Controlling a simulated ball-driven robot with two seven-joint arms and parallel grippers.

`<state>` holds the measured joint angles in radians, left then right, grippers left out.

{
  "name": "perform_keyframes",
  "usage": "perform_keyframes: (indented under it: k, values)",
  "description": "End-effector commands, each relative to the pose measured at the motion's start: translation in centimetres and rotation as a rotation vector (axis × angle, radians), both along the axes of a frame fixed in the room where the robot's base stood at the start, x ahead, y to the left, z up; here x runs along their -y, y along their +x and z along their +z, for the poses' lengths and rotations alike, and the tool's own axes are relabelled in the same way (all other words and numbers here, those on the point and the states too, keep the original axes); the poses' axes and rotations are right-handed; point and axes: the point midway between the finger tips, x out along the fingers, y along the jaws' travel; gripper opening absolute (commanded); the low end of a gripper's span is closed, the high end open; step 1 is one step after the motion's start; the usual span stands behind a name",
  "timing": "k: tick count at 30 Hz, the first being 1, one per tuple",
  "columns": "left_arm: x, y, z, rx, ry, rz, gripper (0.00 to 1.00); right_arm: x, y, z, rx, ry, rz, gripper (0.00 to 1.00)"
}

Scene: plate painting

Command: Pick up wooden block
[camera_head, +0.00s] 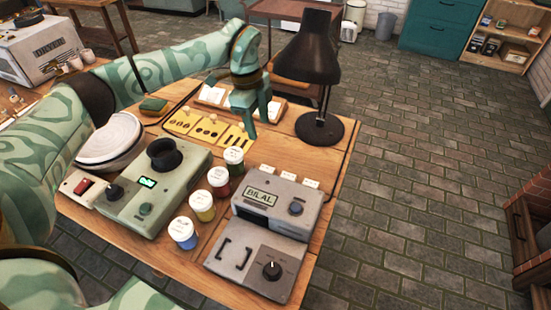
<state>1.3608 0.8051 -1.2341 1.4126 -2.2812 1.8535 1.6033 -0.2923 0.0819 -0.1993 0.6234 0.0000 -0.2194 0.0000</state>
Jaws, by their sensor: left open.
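My left gripper (252,113) points down over the back of the wooden worktable, its jaws open. A low wooden block (283,117) with a white card on it shows just to the right of the fingers. A similar wooden piece with white cards (211,96) shows to their left. The gripper covers the stretch between, so I cannot tell whether this is one long block or two. I also cannot tell whether the fingers touch it. My right gripper is not in view.
A black lamp (318,85) stands close right of the gripper. Yellow cards (205,129) lie in front. Paint jars (202,206), a green device (160,185), a grey device (268,240) and stacked plates (108,140) crowd the table (325,200). Open floor lies right.

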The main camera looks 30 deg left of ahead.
Motion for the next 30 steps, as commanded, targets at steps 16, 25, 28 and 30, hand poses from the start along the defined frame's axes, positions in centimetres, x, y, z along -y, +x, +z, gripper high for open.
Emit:
perform_keyframes:
  k: [16, 25, 28, 30]
  values:
    - [1.5, 0.0, -10.6, -0.004, 0.001, 0.0, 0.51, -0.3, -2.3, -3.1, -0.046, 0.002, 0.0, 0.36]
    - [1.5, 0.2, -14.1, -0.008, 0.0, 0.0, 0.51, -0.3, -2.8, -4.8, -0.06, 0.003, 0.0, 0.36]
    - [1.7, 0.2, -15.6, -0.007, 0.0, -0.001, 0.51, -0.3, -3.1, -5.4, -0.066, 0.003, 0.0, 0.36]
    - [1.8, 0.2, -16.1, -0.005, 0.0, -0.001, 0.51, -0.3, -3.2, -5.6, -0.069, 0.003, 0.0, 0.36]
